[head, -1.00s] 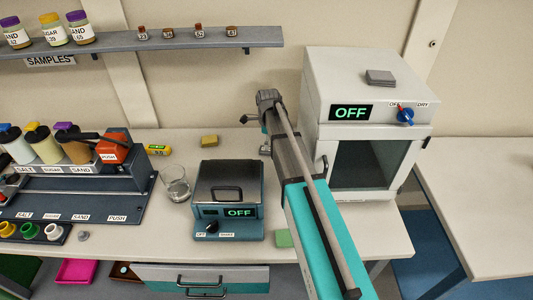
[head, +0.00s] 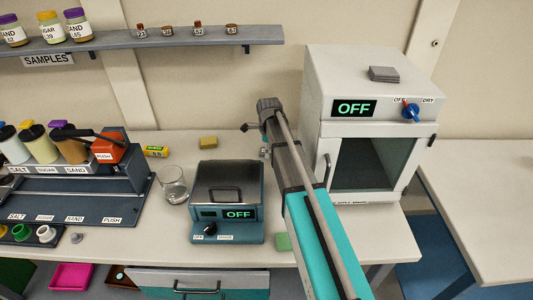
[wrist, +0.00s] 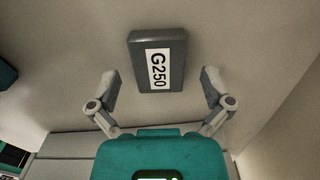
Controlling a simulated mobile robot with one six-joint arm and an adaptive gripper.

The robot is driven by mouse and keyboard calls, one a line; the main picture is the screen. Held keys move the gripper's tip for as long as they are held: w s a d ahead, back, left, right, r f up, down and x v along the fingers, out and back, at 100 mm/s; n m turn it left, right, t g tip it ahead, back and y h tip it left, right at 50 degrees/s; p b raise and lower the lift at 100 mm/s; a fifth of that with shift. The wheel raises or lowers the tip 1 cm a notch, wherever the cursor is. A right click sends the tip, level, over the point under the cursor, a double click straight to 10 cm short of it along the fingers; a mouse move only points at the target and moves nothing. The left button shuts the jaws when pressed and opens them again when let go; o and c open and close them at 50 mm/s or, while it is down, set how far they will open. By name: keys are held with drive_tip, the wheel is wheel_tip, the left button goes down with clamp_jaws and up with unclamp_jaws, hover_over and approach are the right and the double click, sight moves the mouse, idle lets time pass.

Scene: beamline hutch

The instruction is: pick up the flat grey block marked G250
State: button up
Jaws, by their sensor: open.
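The flat grey block marked G250 (wrist: 142,70) lies on a pale surface in the wrist view, label towards me. My gripper (wrist: 158,86) is open, with one finger to the left and one to the right of the block's near end. Gaps show between the block and both fingers, and nothing is held. In the head view my arm reaches over the bench between the hotplate and the oven. No G250 label can be read there, and my arm hides part of the bench.
The hotplate (head: 227,228) and a glass beaker (head: 173,186) are to the left. A yellow block (head: 208,142) and a green block (head: 283,242) lie on the bench (head: 115,245).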

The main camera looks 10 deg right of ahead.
drive_tip(key=c, duration=1.2)
drive_tip(key=shift+r, duration=0.1)
drive_tip(key=shift+c, duration=0.2)
wheel_tip(320, 180, up, 10)
drive_tip(key=p, duration=1)
